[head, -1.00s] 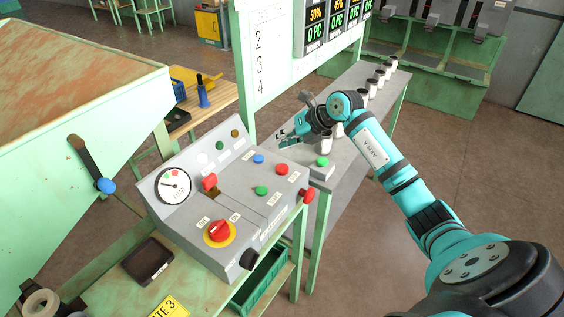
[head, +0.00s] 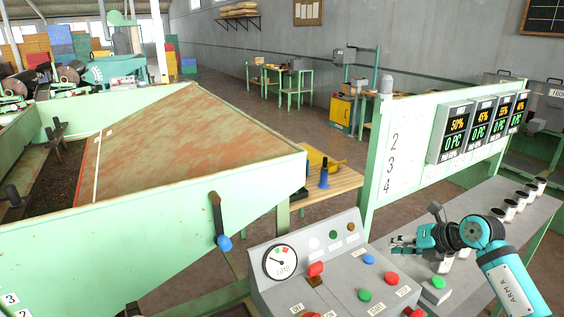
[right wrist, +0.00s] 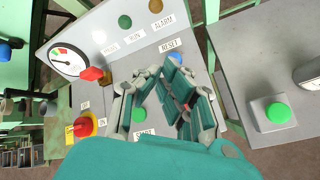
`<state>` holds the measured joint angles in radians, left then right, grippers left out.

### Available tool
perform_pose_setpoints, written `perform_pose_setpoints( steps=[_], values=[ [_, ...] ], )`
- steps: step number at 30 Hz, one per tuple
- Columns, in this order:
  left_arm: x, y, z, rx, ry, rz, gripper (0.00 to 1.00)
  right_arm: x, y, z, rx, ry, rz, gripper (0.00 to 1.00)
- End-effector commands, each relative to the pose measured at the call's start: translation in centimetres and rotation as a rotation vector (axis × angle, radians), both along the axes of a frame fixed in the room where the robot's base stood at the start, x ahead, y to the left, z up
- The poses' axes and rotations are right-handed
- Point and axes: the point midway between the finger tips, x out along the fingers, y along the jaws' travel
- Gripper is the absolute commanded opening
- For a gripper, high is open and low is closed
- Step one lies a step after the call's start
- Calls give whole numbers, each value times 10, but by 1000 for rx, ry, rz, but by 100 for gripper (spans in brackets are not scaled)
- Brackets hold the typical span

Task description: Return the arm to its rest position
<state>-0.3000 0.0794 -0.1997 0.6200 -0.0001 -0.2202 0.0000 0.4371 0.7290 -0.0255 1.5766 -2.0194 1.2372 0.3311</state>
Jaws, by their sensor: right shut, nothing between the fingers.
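My right arm reaches in from the right in the head view. Its teal gripper (head: 403,244) hangs in the air near the right rear of the grey control panel (head: 335,262). In the right wrist view the gripper (right wrist: 166,72) is shut and empty, with the panel's buttons behind it. A green button (right wrist: 139,115) and part of a red button show past the fingers, and a blue button (right wrist: 174,57) shows near the tips. I see no contact between fingers and panel. My left arm is not in view.
A green-button box (head: 435,290) and several white cups (head: 521,198) stand on the grey bench to the right. A display board (head: 408,140) rises behind the gripper. A large green hopper (head: 150,220) with a blue-knobbed lever stands left.

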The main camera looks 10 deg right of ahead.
Motion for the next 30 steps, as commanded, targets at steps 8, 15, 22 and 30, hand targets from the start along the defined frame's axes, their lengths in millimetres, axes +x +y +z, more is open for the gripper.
perform_pose_setpoints(
  steps=[8,15,22,30],
  values=[
    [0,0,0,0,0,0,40,-11,130,53,592,-382,21,0],
    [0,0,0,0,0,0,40,-51,113,86,1278,-549,-473,0],
    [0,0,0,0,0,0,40,-124,67,-24,1604,-287,-1309,0],
    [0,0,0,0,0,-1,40,-234,103,-129,1496,189,-1926,0]
  ],
)
